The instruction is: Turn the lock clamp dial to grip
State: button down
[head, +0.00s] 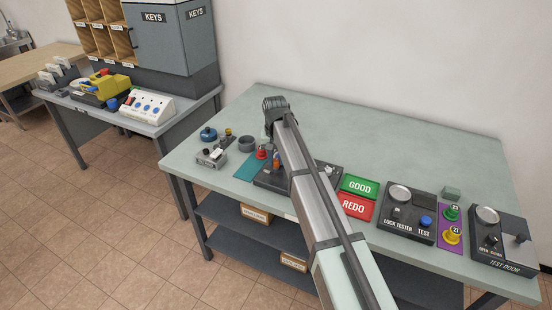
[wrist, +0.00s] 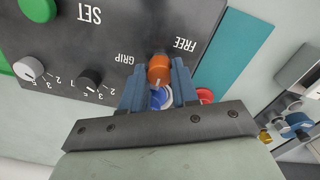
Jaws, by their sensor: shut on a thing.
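The lock clamp dial (wrist: 159,70) is an orange knob on a dark panel (wrist: 80,60), between the labels GRIP and FREE, which appear upside down in the wrist view. My gripper (wrist: 159,86) has its blue fingers on either side of the dial and is shut on it. A pale mark shows on the knob's near edge; which label it points to is unclear. A blue round part with a white ring (wrist: 162,98) shows between the fingers, below the dial. In the head view my arm partly covers the dark panel (head: 268,181).
The panel also bears a green button (wrist: 38,8) and two small numbered knobs (wrist: 30,69). A red part (wrist: 205,95) lies close to the right finger. On the bench, green GOOD (head: 360,188) and red REDO (head: 356,207) pads and a lock tester (head: 407,215) stand right.

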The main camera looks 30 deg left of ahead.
aim_at(275, 161)
jog(key=c, duration=0.8)
grip_release()
jog(key=shift+c, duration=0.2)
notch_tip(275, 161, up, 14)
jog(key=shift+s+a+f, duration=0.1)
